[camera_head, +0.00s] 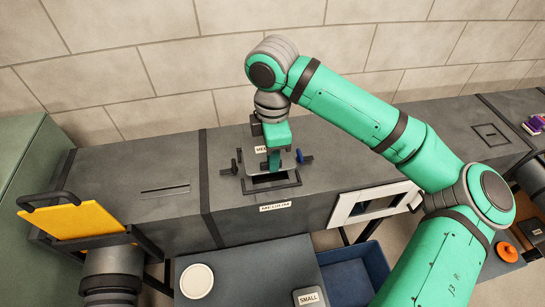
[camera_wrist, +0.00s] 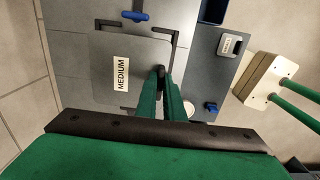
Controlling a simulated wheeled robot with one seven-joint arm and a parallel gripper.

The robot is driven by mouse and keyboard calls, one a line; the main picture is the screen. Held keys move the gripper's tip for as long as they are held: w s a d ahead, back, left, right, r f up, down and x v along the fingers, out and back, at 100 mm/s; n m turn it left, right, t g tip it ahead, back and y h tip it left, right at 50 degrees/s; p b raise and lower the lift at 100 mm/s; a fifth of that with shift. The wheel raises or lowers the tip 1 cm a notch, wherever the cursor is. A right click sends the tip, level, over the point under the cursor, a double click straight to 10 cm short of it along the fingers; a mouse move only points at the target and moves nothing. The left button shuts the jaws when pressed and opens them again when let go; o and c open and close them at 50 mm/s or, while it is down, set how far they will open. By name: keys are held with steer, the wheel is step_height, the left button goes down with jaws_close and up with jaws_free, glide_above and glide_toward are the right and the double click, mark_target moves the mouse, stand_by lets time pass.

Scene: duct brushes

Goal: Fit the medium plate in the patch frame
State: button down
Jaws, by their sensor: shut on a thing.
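The medium plate is a flat grey square. In the wrist view the plate (camera_wrist: 105,50) shows its white MEDIUM label, and in the head view the plate (camera_head: 290,140) is partly hidden behind my gripper. My gripper (camera_head: 273,163) is shut on the plate's dark grip; the fingers also show in the wrist view (camera_wrist: 162,92). The patch frame (camera_head: 272,188) is a dark rim around an opening on top of the grey duct. The plate is over the frame's far part, and dark opening shows at the near side. I cannot tell whether they touch.
A black clamp (camera_head: 236,165) and a blue clamp (camera_head: 304,157) flank the frame. In front stands a dark table with a white disc (camera_head: 196,281) and a SMALL plate (camera_head: 308,297), beside a blue bin (camera_head: 352,274). An orange panel (camera_head: 72,220) stands at left.

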steer(key=shift+f, duration=0.1)
steer(key=shift+w+f, duration=0.1)
steer(key=shift+f, duration=2.5)
steer(key=c, duration=1.8)
jaws_free()
step_height(320, 180, up, 11)
steer(key=shift+f, duration=0.15)
